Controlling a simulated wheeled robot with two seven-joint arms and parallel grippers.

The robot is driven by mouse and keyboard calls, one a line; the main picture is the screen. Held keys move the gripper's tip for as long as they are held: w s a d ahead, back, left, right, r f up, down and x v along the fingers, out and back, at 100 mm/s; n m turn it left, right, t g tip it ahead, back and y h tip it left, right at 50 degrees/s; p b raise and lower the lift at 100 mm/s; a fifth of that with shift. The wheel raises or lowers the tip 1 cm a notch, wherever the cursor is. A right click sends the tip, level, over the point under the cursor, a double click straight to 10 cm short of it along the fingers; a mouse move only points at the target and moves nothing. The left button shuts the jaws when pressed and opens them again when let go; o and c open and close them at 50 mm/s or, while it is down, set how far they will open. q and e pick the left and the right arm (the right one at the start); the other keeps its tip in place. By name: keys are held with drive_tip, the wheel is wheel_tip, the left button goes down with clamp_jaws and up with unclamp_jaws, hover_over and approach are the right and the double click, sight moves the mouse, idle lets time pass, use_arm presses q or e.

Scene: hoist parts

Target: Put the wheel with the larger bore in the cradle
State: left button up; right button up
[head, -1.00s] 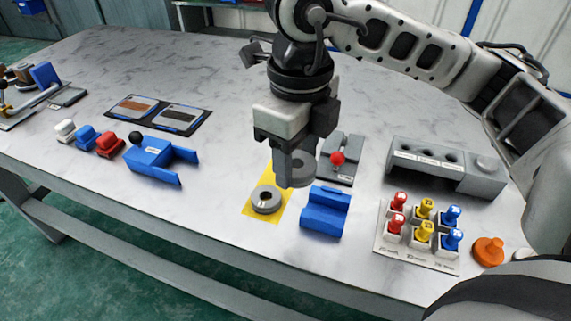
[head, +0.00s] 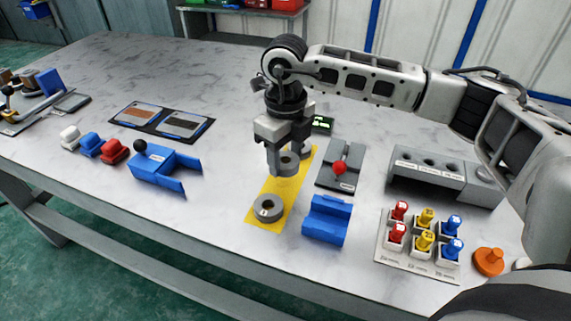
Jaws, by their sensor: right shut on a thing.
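My right gripper (head: 288,160) points down over the far part of the yellow mat and is shut on a grey wheel (head: 289,165). The wheel is between its fingers, its bore facing the camera; I cannot tell whether it touches the mat. A second grey wheel (head: 269,208) lies flat on the near end of the yellow mat (head: 285,190), its bore facing up. I cannot tell which bore is larger. A blue grooved block (head: 327,220), which looks like the cradle, stands empty to the right of the mat. My left gripper is not in view.
A grey plate with a red knob (head: 339,168) stands right of the gripper. A grey holed block (head: 445,176), a rack of coloured pegs (head: 420,240) and an orange knob (head: 489,257) are further right. A blue fixture (head: 160,165) stands left; the marble table between is clear.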

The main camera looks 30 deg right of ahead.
sight(285, 165)
drive_tip(key=shift+w+d+f, duration=0.1)
drive_tip(key=shift+w+f, duration=0.2)
drive_tip(key=shift+f, duration=0.2)
wheel_tip(285, 165, down, 2)
drive_tip(key=shift+f, duration=0.3)
drive_tip(key=shift+f, duration=0.15)
drive_tip(key=o, duration=1.3)
